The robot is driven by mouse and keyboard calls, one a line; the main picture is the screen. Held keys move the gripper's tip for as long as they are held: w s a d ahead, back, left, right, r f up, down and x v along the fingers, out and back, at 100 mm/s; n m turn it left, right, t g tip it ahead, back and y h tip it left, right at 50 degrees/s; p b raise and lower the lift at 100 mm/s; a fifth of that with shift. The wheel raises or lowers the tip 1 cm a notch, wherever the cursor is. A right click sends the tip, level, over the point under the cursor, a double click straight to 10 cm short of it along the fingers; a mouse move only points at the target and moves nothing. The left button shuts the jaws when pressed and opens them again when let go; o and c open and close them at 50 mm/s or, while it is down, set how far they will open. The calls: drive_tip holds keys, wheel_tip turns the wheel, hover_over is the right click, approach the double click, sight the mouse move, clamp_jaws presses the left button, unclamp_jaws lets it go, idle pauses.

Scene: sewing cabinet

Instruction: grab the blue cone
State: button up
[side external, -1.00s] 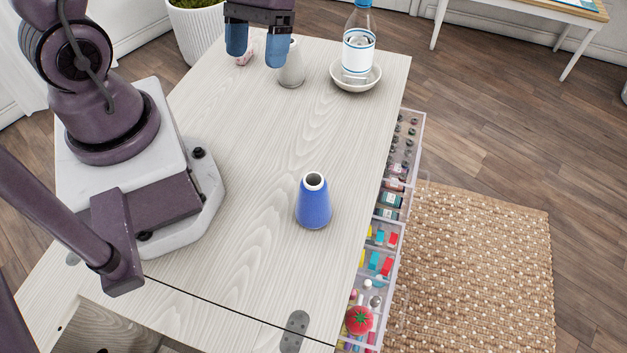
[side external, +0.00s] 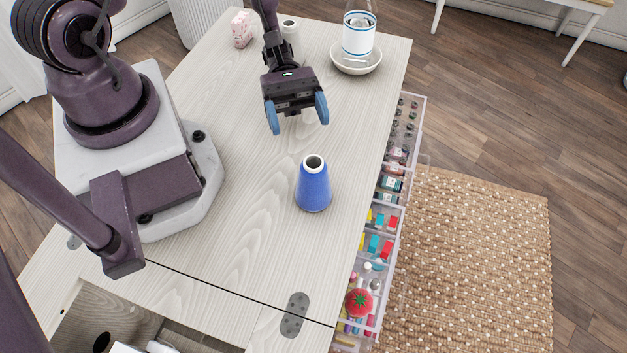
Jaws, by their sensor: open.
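The blue cone (side external: 313,190) is a spool of blue thread with a white top and a dark hole. It stands upright on the pale wooden cabinet top (side external: 230,240), near the middle. My gripper (side external: 297,118) is above the tabletop, just behind the cone in the side view. Its two blue fingertips are spread apart with nothing between them. The gripper is apart from the cone.
A bottle with a white label (side external: 358,38) stands in a white bowl (side external: 356,66) at the back right. A grey cone (side external: 290,32) and a pink patterned object (side external: 241,30) stand behind my gripper. An open clear drawer of sewing supplies (side external: 360,303) runs along the right edge.

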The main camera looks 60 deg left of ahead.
sight(310, 155)
drive_tip(key=x, duration=0.5)
drive_tip(key=shift+x, duration=2.75)
drive_tip(key=shift+a+r, duration=0.1)
drive_tip(key=shift+r, duration=0.05)
drive_tip(key=c, duration=1.2)
drive_tip(key=shift+c, duration=0.2)
